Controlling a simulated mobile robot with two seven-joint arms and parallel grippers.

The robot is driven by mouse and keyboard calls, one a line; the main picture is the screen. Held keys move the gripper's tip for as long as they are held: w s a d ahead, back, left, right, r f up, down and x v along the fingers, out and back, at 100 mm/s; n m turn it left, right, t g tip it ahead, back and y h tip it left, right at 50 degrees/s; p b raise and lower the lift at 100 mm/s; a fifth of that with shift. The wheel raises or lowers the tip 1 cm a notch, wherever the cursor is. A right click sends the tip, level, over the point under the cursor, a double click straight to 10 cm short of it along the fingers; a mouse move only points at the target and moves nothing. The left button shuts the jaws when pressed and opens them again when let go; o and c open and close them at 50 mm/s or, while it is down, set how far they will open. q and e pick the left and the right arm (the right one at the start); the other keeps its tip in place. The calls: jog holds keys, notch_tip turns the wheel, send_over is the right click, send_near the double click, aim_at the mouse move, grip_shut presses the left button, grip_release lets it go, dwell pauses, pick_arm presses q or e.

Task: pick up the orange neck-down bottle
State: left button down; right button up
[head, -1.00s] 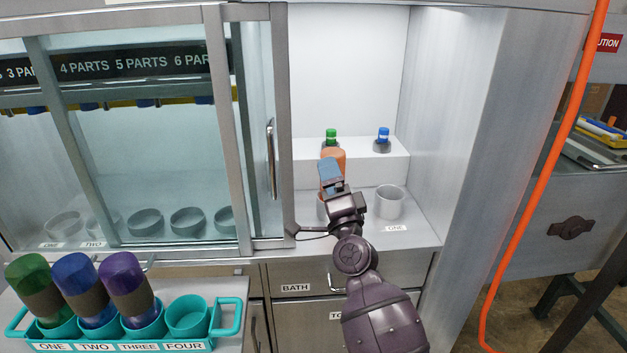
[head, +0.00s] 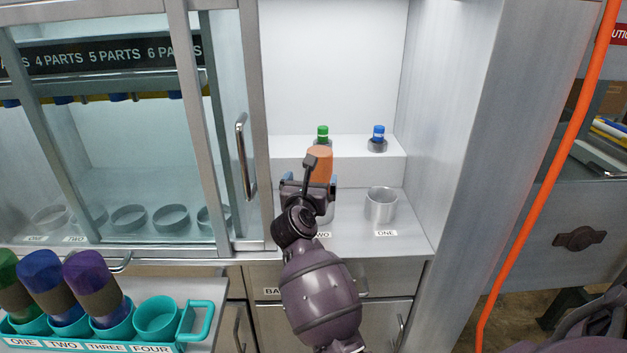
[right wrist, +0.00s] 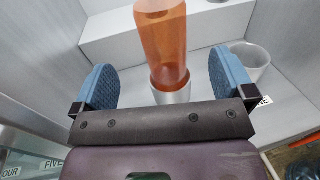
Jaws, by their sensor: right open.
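The orange neck-down bottle (head: 321,165) stands upright in a grey cup (right wrist: 172,96) in the lit bay; the label in front of this cup reads TWO. In the head view my right gripper partly hides the bottle and cup. In the right wrist view the orange bottle (right wrist: 165,50) shows between and beyond the blue finger pads. My right gripper (head: 308,187) is open and empty, in front of the bottle, one pad to each side of its line. It also shows in the right wrist view (right wrist: 164,82). My left gripper is not in view.
An empty grey cup (head: 381,205) labelled ONE stands right of the bottle. A green-capped vial (head: 323,134) and a blue-capped vial (head: 378,134) stand on the raised step (head: 285,147) behind. A glass door frame (head: 254,100) bounds the left. A teal rack (head: 193,320) with bottles is at lower left.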

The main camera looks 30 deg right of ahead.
aim_at(317, 169)
jog(key=x, duration=0.5)
jog(key=shift+w+d, duration=0.15)
jog(key=x, duration=0.3)
jog(key=b+x, duration=0.1)
jog(key=shift+w+d+f, duration=0.2)
jog(key=shift+d+f, duration=0.05)
jog(key=shift+f, duration=0.15)
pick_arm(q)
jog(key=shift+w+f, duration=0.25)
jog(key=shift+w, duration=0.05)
pick_arm(e)
jog(key=shift+w+d+r, duration=0.1)
jog(key=shift+w+d, duration=0.1)
jog(key=c, duration=1.1)
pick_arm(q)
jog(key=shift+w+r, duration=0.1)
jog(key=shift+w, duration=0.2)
pick_arm(e)
jog(key=shift+c, duration=0.2)
